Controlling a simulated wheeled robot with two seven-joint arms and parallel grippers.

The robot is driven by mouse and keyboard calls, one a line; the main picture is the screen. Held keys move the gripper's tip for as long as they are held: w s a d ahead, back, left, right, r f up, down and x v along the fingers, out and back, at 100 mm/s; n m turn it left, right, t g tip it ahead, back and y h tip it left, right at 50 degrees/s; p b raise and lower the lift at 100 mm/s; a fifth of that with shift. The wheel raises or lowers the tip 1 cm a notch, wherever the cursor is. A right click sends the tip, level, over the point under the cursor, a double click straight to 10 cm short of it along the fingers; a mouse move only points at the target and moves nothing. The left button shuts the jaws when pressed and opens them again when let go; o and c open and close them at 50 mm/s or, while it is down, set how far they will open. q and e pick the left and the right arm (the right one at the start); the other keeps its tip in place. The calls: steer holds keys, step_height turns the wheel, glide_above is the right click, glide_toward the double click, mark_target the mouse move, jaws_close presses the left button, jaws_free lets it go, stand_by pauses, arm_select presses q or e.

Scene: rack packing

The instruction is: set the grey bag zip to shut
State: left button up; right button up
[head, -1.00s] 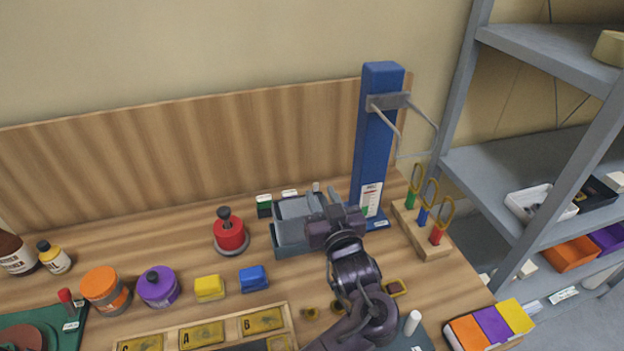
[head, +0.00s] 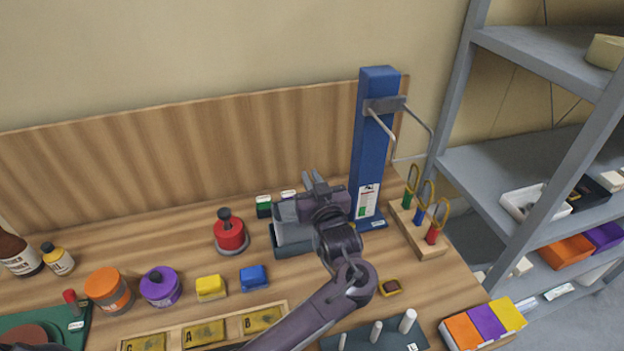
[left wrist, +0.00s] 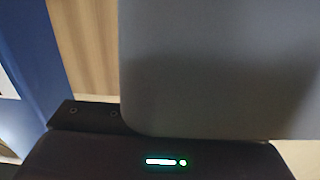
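The grey bag (head: 286,226) stands on a dark grey base (head: 283,250) near the back of the bench in the head view. My left gripper (head: 313,176) is at its upper right side and covers part of it. The two fingers show as pale prongs pointing away, with a gap between them and nothing visible in the gap. In the left wrist view a large plain grey surface (left wrist: 215,65), which looks like the bag, fills much of the picture close to the camera. The zip and its slider cannot be made out. My right gripper is not in view.
A blue post (head: 372,140) with metal prongs stands close on the right. Beyond it is a wooden block (head: 418,233) with ring-handled tools. A red pot (head: 230,235) stands left of the bag. Yellow and blue blocks (head: 253,278) lie in front.

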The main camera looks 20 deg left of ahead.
arm_select(q)
steer(key=shift+d, duration=0.1)
jaws_close()
steer(key=shift+w+d, duration=0.2)
steer(key=shift+d, duration=0.05)
steer(key=o, duration=0.7)
jaws_free()
steer(key=shift+c, duration=0.2)
